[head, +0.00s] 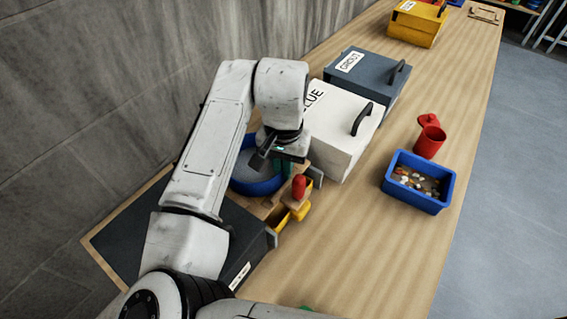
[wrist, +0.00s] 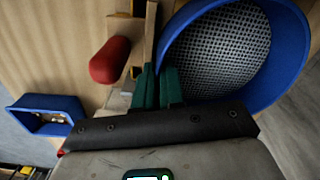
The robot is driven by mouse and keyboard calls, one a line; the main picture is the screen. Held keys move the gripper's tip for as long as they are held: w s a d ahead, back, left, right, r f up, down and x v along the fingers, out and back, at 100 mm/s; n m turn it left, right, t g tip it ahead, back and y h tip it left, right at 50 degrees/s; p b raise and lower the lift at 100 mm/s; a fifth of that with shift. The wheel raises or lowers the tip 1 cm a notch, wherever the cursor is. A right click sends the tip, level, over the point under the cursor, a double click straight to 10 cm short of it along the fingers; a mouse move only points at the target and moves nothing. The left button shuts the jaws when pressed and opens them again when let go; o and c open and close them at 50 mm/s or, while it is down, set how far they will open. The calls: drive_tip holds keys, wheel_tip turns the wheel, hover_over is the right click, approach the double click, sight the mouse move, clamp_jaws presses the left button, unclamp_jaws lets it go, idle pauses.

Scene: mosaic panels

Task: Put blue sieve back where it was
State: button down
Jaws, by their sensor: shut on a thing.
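The blue sieve (head: 252,180) is at the wall side of the bench, partly hidden behind my arm in the head view. In the wrist view the sieve (wrist: 222,48) shows its grey mesh and thick blue rim at the upper right. My gripper (head: 284,166) is at the sieve's right side, and its green fingers (wrist: 157,88) are shut at the rim. Whether the sieve rests on something or hangs just above it, I cannot tell.
A white box (head: 340,130) and a grey grout box (head: 368,78) stand beyond. The front right bench is clear.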

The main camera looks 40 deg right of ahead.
drive_tip(key=c, duration=1.2)
unclamp_jaws()
drive_tip(key=shift+c, duration=0.2)
drive_tip(key=shift+f+b, duration=0.25)
drive_tip(key=shift+b, duration=0.3)
wheel_tip(320, 180, up, 11)
drive_tip(key=b, duration=0.1)
drive_tip(key=shift+s+a, duration=0.15)
drive_tip(key=shift+s, duration=0.2)
drive_tip(key=shift+f, duration=0.1)
